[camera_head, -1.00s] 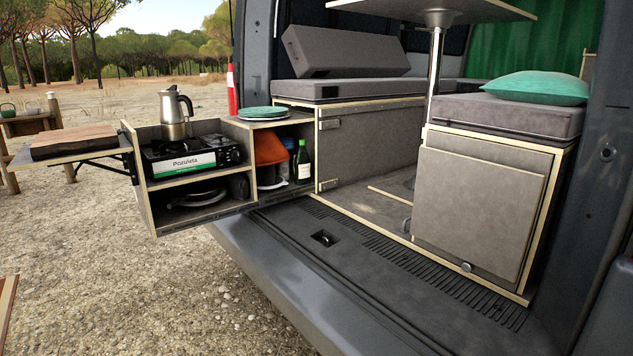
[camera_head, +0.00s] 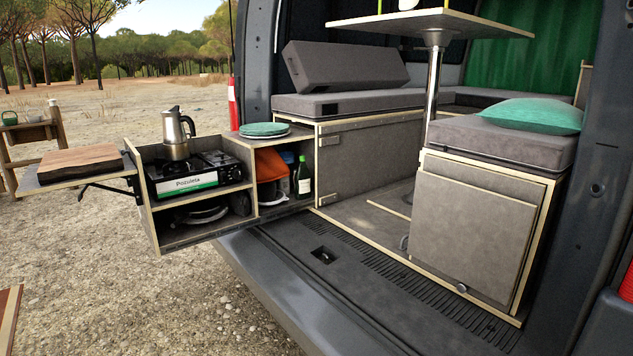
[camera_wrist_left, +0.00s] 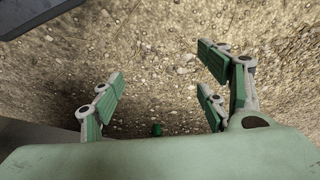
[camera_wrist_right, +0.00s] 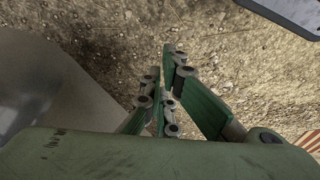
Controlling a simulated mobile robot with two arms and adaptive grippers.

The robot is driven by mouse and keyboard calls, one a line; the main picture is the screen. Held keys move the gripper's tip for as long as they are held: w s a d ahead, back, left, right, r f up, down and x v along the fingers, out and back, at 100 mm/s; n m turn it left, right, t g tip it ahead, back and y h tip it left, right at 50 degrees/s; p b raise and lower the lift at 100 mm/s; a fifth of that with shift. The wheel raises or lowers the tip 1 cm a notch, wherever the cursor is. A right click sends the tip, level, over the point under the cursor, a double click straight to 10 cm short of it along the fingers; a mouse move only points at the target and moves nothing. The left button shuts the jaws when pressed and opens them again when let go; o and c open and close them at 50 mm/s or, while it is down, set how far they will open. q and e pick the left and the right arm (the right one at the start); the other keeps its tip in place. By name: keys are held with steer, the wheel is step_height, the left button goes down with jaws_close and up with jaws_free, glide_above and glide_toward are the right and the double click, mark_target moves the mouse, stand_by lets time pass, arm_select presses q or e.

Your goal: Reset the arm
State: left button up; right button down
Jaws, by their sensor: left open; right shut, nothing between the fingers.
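Neither gripper shows in the head view. In the left wrist view my left gripper (camera_wrist_left: 160,90) is open, its green-padded fingers wide apart over gravel ground, with nothing between them. In the right wrist view my right gripper (camera_wrist_right: 166,75) is shut, its fingers close together and empty, also over gravel. No object touches either gripper.
The van's pull-out kitchen box (camera_head: 198,195) holds a stove (camera_head: 195,172) with a moka pot (camera_head: 175,135). A side shelf carries a wooden board (camera_head: 80,163). The van's rear sill (camera_head: 330,260) is clear. A grey cabinet (camera_head: 475,230) stands inside at right. Open gravel lies at left.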

arm_select(q)
steer(key=s+a+f+g+p, duration=0.1)
steer(key=s+a+f+p, duration=0.1)
steer(key=s+f+p, duration=0.2)
steer(key=s+a+f+g+p, duration=0.1)
steer(key=s+f+p, duration=0.4)
steer(key=s+p, duration=0.6)
steer(key=s+a, duration=0.1)
steer(key=s, duration=0.6)
steer(key=shift+g, duration=0.4)
arm_select(e)
steer(key=s+d+f+g, duration=0.1)
steer(key=s+f, duration=0.3)
steer(key=s, duration=0.7)
steer(key=s+d+f+g, duration=0.1)
steer(key=s+d+f, duration=0.2)
steer(key=s, duration=0.8)
step_height(320, 180, down, 2)
steer(key=shift+g, duration=0.4)
steer(key=shift+s, duration=0.1)
